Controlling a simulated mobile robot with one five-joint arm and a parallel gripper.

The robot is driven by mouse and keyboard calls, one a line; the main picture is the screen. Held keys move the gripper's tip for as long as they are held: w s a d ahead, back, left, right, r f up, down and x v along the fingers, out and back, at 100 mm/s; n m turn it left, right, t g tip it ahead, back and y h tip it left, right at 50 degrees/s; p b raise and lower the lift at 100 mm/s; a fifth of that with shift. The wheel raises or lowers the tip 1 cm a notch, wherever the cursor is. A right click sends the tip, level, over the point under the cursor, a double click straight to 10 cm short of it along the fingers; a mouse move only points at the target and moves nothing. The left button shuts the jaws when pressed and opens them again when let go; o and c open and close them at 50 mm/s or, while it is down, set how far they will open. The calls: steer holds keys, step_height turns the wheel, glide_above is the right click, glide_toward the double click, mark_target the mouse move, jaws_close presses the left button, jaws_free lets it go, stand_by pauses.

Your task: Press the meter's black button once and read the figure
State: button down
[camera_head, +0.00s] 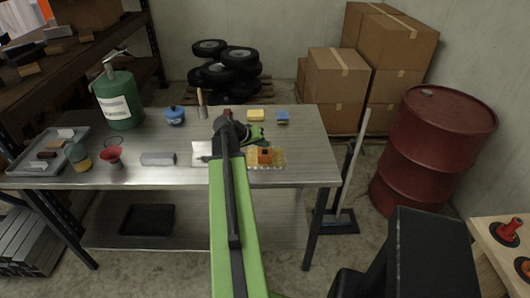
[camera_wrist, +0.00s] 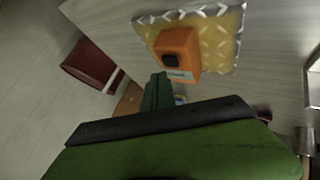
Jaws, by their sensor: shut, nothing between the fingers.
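The meter (camera_head: 265,155) is a small orange box on a yellowish patterned plate (camera_head: 279,161) near the front right of the metal table. In the wrist view the meter (camera_wrist: 184,45) shows its square black button (camera_wrist: 171,60) and a pale display strip (camera_wrist: 180,75); I cannot read a figure on it. My gripper (camera_head: 262,143) is green, shut and empty. In the wrist view my gripper (camera_wrist: 160,77) has its tips beside the meter, close to the display end. The button is uncovered there; I cannot tell the exact gap.
A yellow block (camera_head: 256,115) and a blue block (camera_head: 282,117) lie behind the meter. A red drum (camera_head: 432,140) stands to the right.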

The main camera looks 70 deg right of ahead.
mark_target(263, 152)
stand_by(0.3)
steer(key=shift+f+b, duration=0.4)
steer(key=shift+f+b, duration=0.5)
stand_by(0.5)
steer(key=shift+r, duration=0.15)
steer(key=shift+r+p, duration=0.8)
steer(key=shift+p, duration=0.15)
step_height(263, 152, up, 5)
steer(key=p, duration=0.5)
steer(key=shift+r, duration=0.1)
steer(key=shift+w, duration=0.1)
